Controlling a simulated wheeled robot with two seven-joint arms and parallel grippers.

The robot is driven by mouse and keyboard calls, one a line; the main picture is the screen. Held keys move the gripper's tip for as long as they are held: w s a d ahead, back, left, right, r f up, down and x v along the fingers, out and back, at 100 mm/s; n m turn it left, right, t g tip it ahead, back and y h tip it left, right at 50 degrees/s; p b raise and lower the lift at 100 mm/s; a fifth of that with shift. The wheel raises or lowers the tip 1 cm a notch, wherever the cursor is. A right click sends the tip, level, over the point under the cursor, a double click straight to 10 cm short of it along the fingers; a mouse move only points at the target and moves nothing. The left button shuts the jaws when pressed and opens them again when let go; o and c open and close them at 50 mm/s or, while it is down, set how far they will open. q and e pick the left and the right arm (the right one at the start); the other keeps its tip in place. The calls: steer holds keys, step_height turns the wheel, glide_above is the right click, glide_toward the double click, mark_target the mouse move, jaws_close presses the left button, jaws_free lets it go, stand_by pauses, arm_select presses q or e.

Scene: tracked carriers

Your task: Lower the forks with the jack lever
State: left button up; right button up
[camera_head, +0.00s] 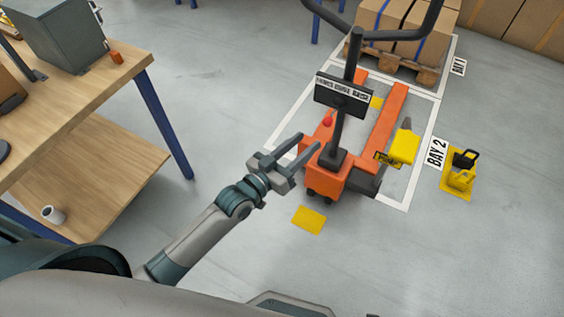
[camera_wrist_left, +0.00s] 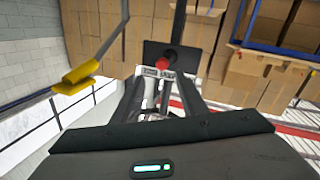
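The orange pallet jack (camera_head: 327,180) stands on the floor with its dark upright handle and a label plate (camera_head: 343,95). A red ball knob (camera_head: 327,121) shows beside the handle. A yellow-ended lever or pedal (camera_head: 404,147) is on the jack's right side. My left gripper (camera_head: 309,143) is open and empty, just left of the handle. In the left wrist view the red knob (camera_wrist_left: 162,63) appears between and beyond the open fingertips (camera_wrist_left: 161,85); whether they touch it I cannot tell. The yellow end (camera_wrist_left: 80,77) is at the left there. My right gripper is out of view.
A pallet (camera_head: 400,62) with boxes stands behind the jack, near its orange forks (camera_head: 385,125). A wooden workbench (camera_head: 95,95) is at the left. A yellow floor piece with a black part (camera_head: 459,182) stands at the right, by the BAY 2 sign (camera_head: 436,152).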

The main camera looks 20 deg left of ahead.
arm_select(q)
steer(key=v, duration=0.8)
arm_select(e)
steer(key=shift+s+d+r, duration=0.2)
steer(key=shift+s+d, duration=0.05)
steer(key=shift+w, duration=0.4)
arm_select(q)
steer(key=s+a+f+g+y+p, duration=0.1)
steer(key=s+a+f+g+y, duration=0.15)
steer(key=f, duration=0.95)
steer(key=s+a+f+g+y+p, duration=0.1)
steer(key=s+a+f+g+y, duration=0.15)
steer(key=f, duration=1.05)
steer(key=s+a+f+g+y+p, duration=0.1)
steer(key=s+f+g, duration=0.4)
steer(key=s+f, duration=1.2)
steer(key=shift+s+y, duration=0.2)
steer(key=shift+y, duration=0.4)
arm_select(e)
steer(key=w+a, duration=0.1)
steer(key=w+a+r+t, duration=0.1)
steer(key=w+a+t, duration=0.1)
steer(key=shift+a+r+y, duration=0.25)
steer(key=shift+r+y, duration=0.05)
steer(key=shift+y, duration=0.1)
